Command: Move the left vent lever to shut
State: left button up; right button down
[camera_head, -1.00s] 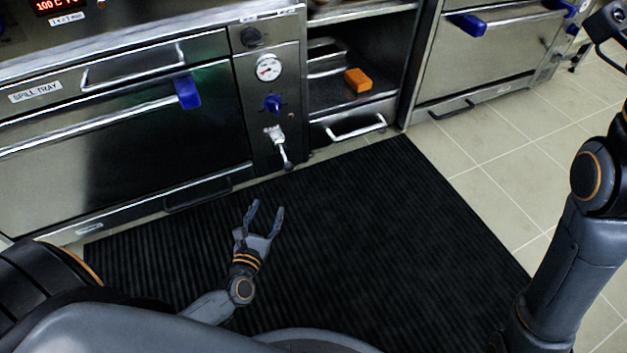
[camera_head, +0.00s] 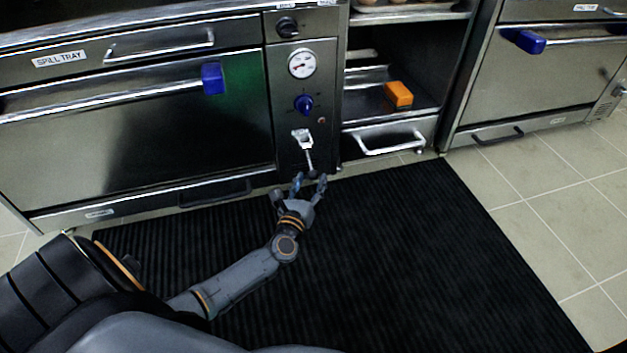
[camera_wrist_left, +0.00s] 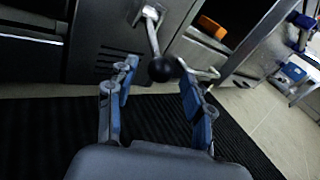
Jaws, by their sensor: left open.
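The vent lever (camera_head: 309,156) is on the left oven's control panel, below the gauge and the blue knob. It has a metal bracket, a thin rod pointing down and a dark ball at its end. My left gripper (camera_head: 309,183) is open just below the ball, over the mat's far edge. In the left wrist view the lever's black ball (camera_wrist_left: 160,69) appears between and slightly beyond the two fingertips (camera_wrist_left: 155,72). I cannot tell whether the gripper touches it. My right gripper is not in view.
A blue knob (camera_head: 304,104) and gauge (camera_head: 302,64) sit above the lever. The open shelf to the right holds an orange block (camera_head: 398,95), with a drawer handle (camera_head: 390,145) below. A black ribbed mat (camera_head: 400,250) covers the floor.

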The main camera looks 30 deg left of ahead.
aim_at(310, 162)
pick_arm(q)
jog(key=shift+x, duration=1.35)
grip_shut()
